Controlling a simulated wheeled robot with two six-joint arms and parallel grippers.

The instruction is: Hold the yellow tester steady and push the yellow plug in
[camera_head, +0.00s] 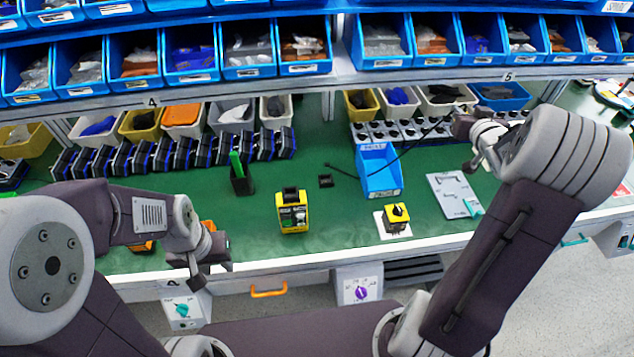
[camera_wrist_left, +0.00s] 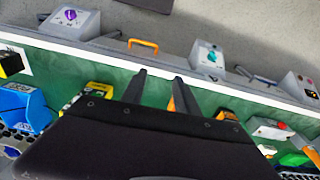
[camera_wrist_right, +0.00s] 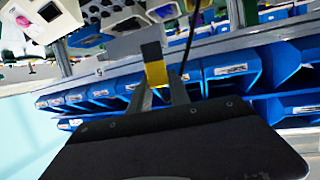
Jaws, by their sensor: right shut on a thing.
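The yellow tester (camera_head: 292,212) stands on the green bench mat near the middle of the head view. It also shows, partly hidden, in the left wrist view (camera_wrist_left: 97,87). My left gripper (camera_head: 196,274) is open and empty near the bench's front edge, left of the tester and apart from it; its parted fingers show in the left wrist view (camera_wrist_left: 158,88). My right gripper (camera_wrist_right: 160,92) is shut on the yellow plug (camera_wrist_right: 155,70), which has a black end. In the head view this gripper is raised at the right, far from the tester; the plug is hard to make out there.
A black cable (camera_head: 412,150) runs over the blue open bin (camera_head: 378,178). A yellow rotary switch (camera_head: 397,214) sits right of the tester. A dark cup (camera_head: 241,183) with a green stick stands behind left. Blue bins (camera_head: 190,62) line the shelf above. Bare mat surrounds the tester.

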